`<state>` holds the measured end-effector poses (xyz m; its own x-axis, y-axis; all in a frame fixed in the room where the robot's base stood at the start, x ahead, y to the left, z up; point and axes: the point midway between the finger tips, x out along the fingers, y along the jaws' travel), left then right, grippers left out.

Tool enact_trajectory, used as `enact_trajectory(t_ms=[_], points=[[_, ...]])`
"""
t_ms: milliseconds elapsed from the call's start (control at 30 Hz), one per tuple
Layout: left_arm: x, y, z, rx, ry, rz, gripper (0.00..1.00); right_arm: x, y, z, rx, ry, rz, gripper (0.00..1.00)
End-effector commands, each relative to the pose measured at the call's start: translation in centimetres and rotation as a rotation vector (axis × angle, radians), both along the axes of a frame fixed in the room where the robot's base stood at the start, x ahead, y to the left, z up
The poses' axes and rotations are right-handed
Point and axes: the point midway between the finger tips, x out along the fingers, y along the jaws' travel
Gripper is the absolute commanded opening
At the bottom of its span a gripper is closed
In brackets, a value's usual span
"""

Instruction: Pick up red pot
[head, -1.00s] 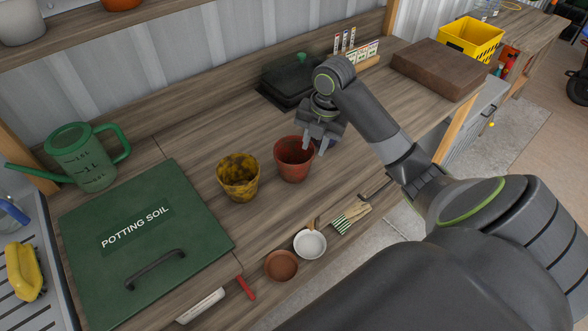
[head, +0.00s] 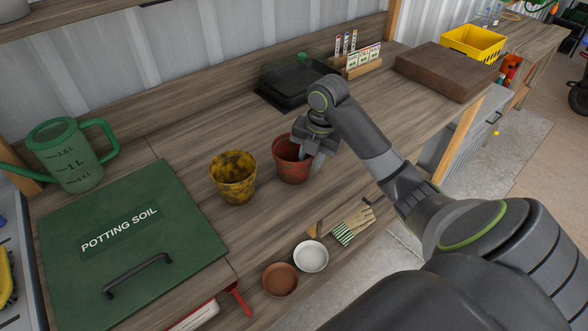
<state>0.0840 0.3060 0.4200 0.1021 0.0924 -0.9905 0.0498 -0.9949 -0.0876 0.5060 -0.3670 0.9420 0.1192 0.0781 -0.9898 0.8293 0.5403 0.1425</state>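The red pot (head: 289,170) stands upright on the wooden bench, right of a mottled yellow pot (head: 233,180). My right gripper (head: 308,156) is at the red pot's right rim, pointing down. One fingertip appears to be inside the rim and the other shows outside the right wall, with a gap between them. The gripper looks open; whether it touches the pot is too small to tell. My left gripper is not in view.
A green potting soil lid (head: 135,245) and a green watering can (head: 72,160) are at left. A terracotta saucer (head: 280,280), white bowl (head: 311,256) and gloves (head: 353,224) lie in front. A black tray (head: 290,82) stands behind, and a brown box (head: 445,72) at back right.

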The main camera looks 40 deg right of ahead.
Motion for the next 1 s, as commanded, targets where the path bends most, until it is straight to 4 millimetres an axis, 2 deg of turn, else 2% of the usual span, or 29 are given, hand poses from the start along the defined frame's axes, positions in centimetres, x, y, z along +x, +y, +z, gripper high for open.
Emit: enact_trajectory(t_ms=[33,100,433,667,1000], points=[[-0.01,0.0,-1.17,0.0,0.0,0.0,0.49,0.05,0.08,-1.25,0.001,0.001,0.0,0.28],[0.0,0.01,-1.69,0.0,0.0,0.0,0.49,0.14,0.14,-1.8,0.0,0.0,0.001,0.28],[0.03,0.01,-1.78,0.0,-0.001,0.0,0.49,0.21,0.19,-1.96,0.0,0.0,0.001,0.28],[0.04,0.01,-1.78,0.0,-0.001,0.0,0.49,0.21,0.2,-1.96,0.0,0.0,0.001,0.0],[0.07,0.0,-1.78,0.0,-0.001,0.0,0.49,0.21,0.2,-1.96,0.0,0.0,0.001,0.0]])
